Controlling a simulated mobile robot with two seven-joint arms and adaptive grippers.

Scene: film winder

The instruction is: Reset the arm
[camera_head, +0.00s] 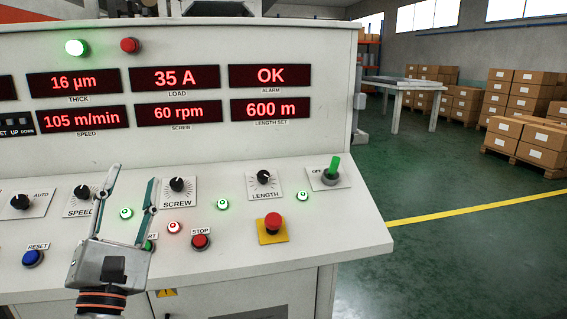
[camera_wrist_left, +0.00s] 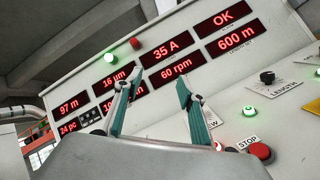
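My left gripper (camera_head: 129,190) stands over the sloped control panel (camera_head: 345,215), between the SPEED knob (camera_head: 81,191) and the SCREW knob (camera_head: 177,185). Its two fingers are spread apart with nothing between them. They also show in the left wrist view (camera_wrist_left: 153,98), pointing up toward the red displays. The gripper partly hides the SPEED label and the green START button (camera_head: 149,246). Whether the fingers touch the panel, I cannot tell. My right gripper is in neither view.
The panel holds a blue RESET button (camera_head: 33,257), a red STOP button (camera_head: 201,242), a red emergency button (camera_head: 273,222) on yellow, a LENGTH knob (camera_head: 264,178) and a green switch (camera_head: 333,170). Open green floor (camera_head: 440,250) lies right of the console, with stacked boxes (camera_head: 530,135) farther back.

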